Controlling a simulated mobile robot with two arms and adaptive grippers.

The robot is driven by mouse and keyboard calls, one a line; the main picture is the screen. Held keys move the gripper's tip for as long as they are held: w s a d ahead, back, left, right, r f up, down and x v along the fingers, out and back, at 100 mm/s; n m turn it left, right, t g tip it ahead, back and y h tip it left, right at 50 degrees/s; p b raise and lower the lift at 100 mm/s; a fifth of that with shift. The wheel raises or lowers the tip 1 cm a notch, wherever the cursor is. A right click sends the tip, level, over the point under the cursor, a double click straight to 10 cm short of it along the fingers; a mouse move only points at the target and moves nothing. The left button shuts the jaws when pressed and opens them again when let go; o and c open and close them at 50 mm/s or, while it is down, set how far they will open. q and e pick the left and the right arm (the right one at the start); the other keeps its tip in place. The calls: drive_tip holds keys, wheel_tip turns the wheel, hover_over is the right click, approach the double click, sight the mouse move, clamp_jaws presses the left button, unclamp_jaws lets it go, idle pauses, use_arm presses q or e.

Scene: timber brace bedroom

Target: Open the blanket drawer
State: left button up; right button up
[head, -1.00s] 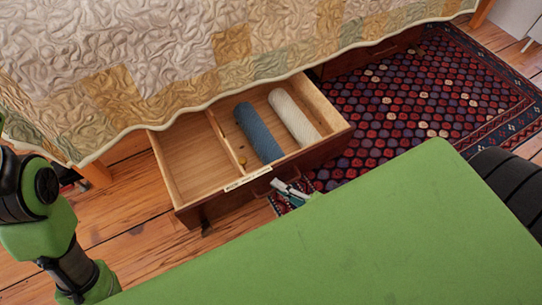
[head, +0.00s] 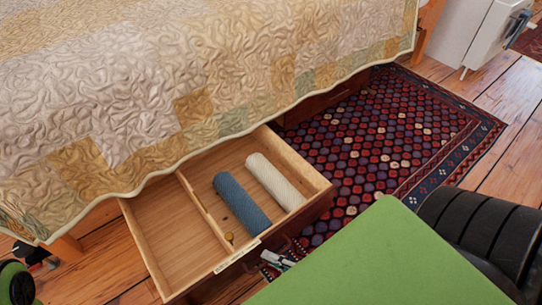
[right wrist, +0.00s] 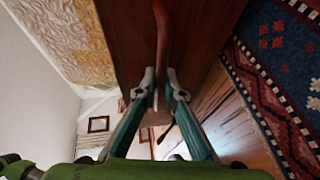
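The wooden blanket drawer (head: 158,245) stands out from under the bed in the head view, open at the top. A divider splits it; a blue roll (head: 241,203) and a cream roll (head: 275,182) lie in the right compartment, with a small yellowish round thing near the front. My right gripper (head: 277,261) is at the drawer's front face. In the right wrist view, its fingers (right wrist: 160,78) close in on both sides of the curved drawer handle (right wrist: 162,42). My left gripper is out of view; only part of its arm shows at lower left.
The quilted bed (head: 130,100) overhangs the drawer's back. A patterned red and blue rug (head: 370,135) lies to the right on the wooden floor. A white cabinet (head: 480,30) stands at top right.

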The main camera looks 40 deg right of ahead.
drive_tip(key=shift+o, duration=1.2)
drive_tip(key=shift+s, duration=0.15)
drive_tip(key=v, duration=1.1)
drive_tip(key=shift+s+d, duration=0.2)
drive_tip(key=shift+s, duration=0.15)
drive_tip(key=shift+r, duration=0.15)
